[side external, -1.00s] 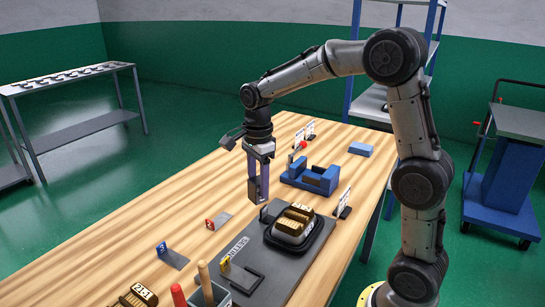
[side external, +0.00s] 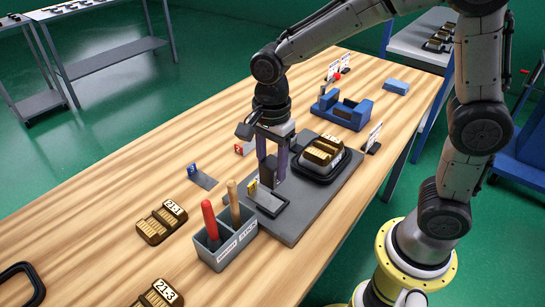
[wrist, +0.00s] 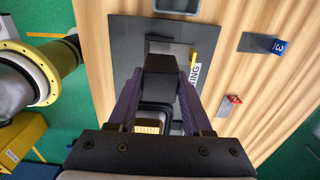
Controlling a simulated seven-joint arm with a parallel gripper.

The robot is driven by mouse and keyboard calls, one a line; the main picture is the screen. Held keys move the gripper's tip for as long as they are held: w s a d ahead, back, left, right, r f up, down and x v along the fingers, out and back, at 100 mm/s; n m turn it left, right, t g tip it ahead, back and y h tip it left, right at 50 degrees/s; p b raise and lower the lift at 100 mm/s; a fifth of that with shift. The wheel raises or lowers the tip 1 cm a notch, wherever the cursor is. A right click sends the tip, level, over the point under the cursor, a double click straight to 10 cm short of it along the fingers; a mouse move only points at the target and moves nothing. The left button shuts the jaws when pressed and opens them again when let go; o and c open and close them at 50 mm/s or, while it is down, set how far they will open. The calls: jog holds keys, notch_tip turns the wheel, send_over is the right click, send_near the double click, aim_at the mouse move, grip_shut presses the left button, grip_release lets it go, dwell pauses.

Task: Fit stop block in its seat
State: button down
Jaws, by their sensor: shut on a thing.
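The stop block (side external: 267,172) is a dark grey block held upright between the purple fingers of my gripper (side external: 274,165). In the wrist view the block (wrist: 160,80) shows between the fingertips of my gripper (wrist: 160,92), which is shut on it. The likely seat is a dark outlined frame (side external: 270,205) at the near end of the grey base plate (side external: 318,210), with a yellow tag beside it. The block is close to this frame's far side. I cannot tell whether it touches the plate. The frame (wrist: 150,46) lies just above the block in the wrist view.
A black-rimmed tray (side external: 341,168) with brown ribbed pieces sits on the plate behind the gripper. A grey bin (side external: 228,248) with red and wooden handles stands close in front. A blue fixture (side external: 341,112) is farther back.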

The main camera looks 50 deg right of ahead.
aim_at(271, 184)
jog(key=shift+f, duration=3)
jog(key=shift+f, duration=0.55)
jog(key=c, duration=0.6)
grip_release()
jog(key=shift+o, duration=0.2)
jog(key=shift+r, duration=0.1)
jog(key=shift+r, duration=2.1)
jog(key=o, duration=0.6)
jog(key=shift+f, duration=0.1)
jog(key=shift+c, duration=0.2)
